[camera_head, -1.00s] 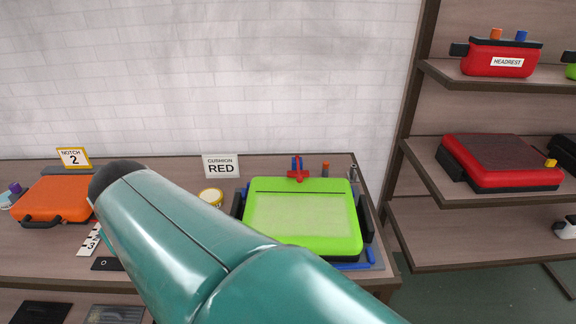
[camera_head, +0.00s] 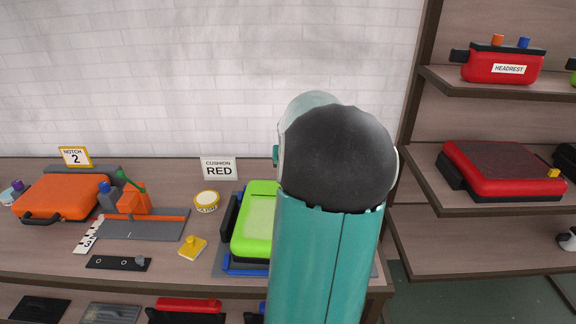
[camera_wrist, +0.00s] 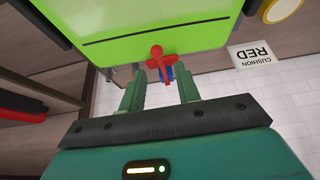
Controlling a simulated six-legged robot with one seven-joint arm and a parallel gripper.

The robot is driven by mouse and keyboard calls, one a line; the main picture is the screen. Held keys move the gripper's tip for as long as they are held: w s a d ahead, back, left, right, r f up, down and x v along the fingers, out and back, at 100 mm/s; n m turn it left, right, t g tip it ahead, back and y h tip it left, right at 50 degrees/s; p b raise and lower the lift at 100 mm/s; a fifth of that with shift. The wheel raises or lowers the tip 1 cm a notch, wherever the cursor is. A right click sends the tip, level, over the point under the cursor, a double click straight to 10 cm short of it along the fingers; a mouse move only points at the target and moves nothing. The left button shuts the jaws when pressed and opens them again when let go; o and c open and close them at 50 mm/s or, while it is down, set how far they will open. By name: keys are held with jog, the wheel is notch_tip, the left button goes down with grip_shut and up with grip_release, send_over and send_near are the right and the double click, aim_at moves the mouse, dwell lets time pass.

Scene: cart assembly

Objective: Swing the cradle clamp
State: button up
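The green cushion panel (camera_head: 260,217) lies in a dark cradle with blue edge pieces on the bench; my arm covers its right part. The red cross-shaped clamp handle (camera_wrist: 159,63) shows in the wrist view at the edge of the green panel (camera_wrist: 140,22), with a blue piece behind it. My gripper (camera_wrist: 161,70) is open, its two green fingers apart, one on each side of the handle, near their tips. I cannot tell whether they touch it. In the head view the handle and gripper are hidden behind my arm.
A "CUSHION RED" sign (camera_head: 219,168) and a round yellow-rimmed disc (camera_head: 206,201) stand left of the cradle. Further left are a yellow knob piece (camera_head: 192,247), a grey fixture (camera_head: 143,228) and an orange case (camera_head: 62,197). Shelves with red parts (camera_head: 510,171) stand at right.

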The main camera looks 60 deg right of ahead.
jog(key=x, duration=0.7)
jog(key=shift+s+d+f, duration=0.15)
jog(key=shift+d+f, duration=0.1)
jog(key=shift+d, duration=0.05)
jog(key=shift+d+f, duration=0.15)
jog(key=shift+f, duration=0.15)
jog(key=shift+c, duration=0.4)
jog(key=shift+r, duration=0.15)
jog(key=c, duration=0.5)
